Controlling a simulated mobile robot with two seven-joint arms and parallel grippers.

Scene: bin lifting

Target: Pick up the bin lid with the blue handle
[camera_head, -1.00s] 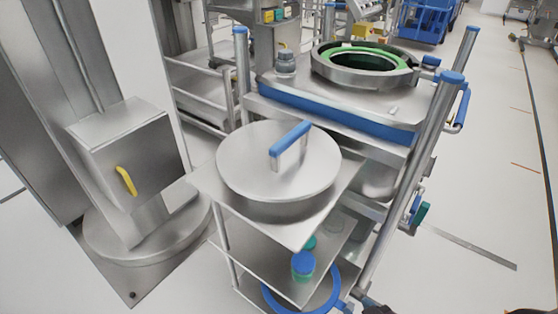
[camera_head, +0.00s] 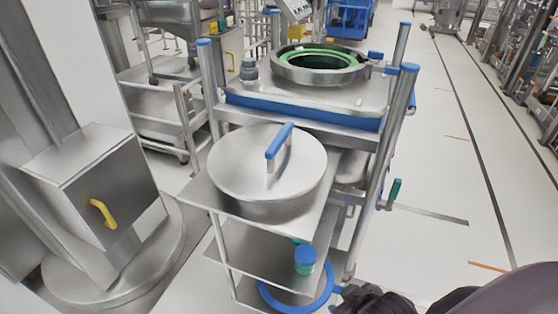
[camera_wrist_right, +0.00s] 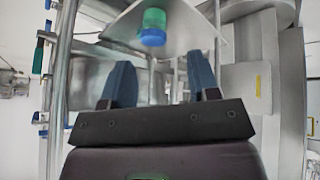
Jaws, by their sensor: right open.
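The round steel bin lid (camera_head: 240,175) with an upright blue handle (camera_head: 280,141) lies on the top shelf of a small steel cart (camera_head: 205,198). My right gripper (camera_head: 345,294) shows dark at the bottom edge of the head view, low beside the cart and well below the lid. In the right wrist view its two blue-grey fingers (camera_wrist_right: 160,80) stand apart with nothing between them. The lid is not seen in the wrist view. My left gripper is not in view.
A green-rimmed steel bin opening (camera_head: 320,60) is on a frame behind the lid. A blue-capped green jar (camera_head: 305,260) and a blue ring (camera_head: 268,298) are on lower shelves. A steel column with a yellow-handled box (camera_head: 95,185) stands left. The floor at right (camera_head: 440,260) is clear.

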